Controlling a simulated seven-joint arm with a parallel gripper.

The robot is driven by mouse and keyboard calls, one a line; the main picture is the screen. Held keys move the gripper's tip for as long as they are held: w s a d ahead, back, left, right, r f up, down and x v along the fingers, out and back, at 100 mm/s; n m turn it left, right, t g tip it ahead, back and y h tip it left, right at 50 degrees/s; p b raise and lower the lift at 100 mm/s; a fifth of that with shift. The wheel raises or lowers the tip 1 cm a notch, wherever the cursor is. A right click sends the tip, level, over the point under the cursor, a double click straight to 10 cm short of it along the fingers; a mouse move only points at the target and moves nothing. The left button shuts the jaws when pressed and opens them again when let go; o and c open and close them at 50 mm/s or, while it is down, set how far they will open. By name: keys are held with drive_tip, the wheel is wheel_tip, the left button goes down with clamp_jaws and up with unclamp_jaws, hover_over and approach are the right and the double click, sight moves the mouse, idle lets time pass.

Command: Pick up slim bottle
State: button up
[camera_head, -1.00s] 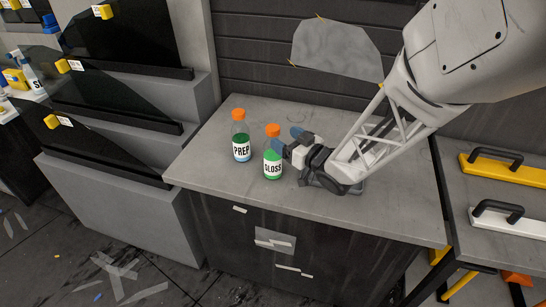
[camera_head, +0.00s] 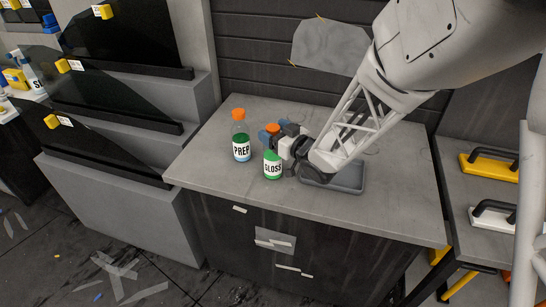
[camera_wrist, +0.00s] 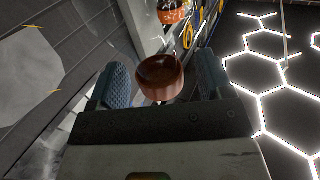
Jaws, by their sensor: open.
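The GLOSS bottle (camera_head: 272,167), with a green and white body and an orange cap, stands upright on the grey counter (camera_head: 400,215). The PREP bottle (camera_head: 241,147), with an orange cap and darker green and blue contents, stands upright just left of it. Which one is the slim bottle I cannot tell. My gripper (camera_head: 274,131) is open, with its blue fingertips on either side of the GLOSS bottle's cap. In the wrist view, a reddish-brown cap (camera_wrist: 160,78) sits between the spread fingers. I cannot tell whether either finger touches it.
Dark glass panels with yellow blocks stand at the left. Yellow and white handled tools (camera_head: 490,165) lie on the right-hand bench.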

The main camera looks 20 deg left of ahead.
drive_tip(key=shift+w+a, duration=0.15)
drive_tip(key=shift+a, duration=0.15)
idle(0.4)
clamp_jaws()
